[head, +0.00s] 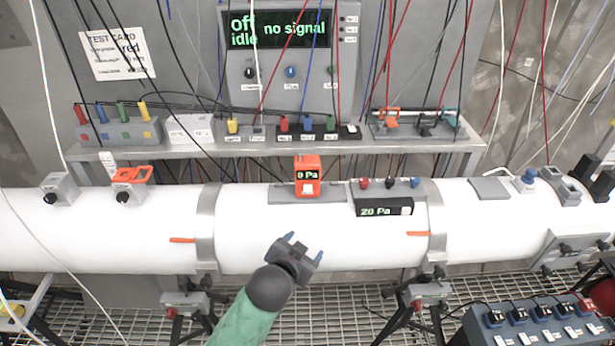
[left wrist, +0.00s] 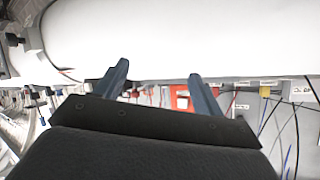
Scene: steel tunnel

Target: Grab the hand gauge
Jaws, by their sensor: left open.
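The hand gauge (head: 308,175) is a small orange box with a "0 Pa" display, standing upright on a grey plate on top of the white pipe. My left gripper (head: 304,247) is open and empty, in front of the pipe and below the gauge in the head view, apart from it. In the left wrist view the two open fingers (left wrist: 160,72) point toward the white pipe. An orange-red patch between them, probably the gauge (left wrist: 180,97), is partly hidden by the gripper body. My right gripper is not in view.
The white pipe (head: 110,235) runs across the view. Beside the gauge is a block with a "20 Pa" display (head: 384,208) and coloured knobs. A grey shelf (head: 250,147) with sockets stands behind, and many cables hang down before the panel (head: 290,40).

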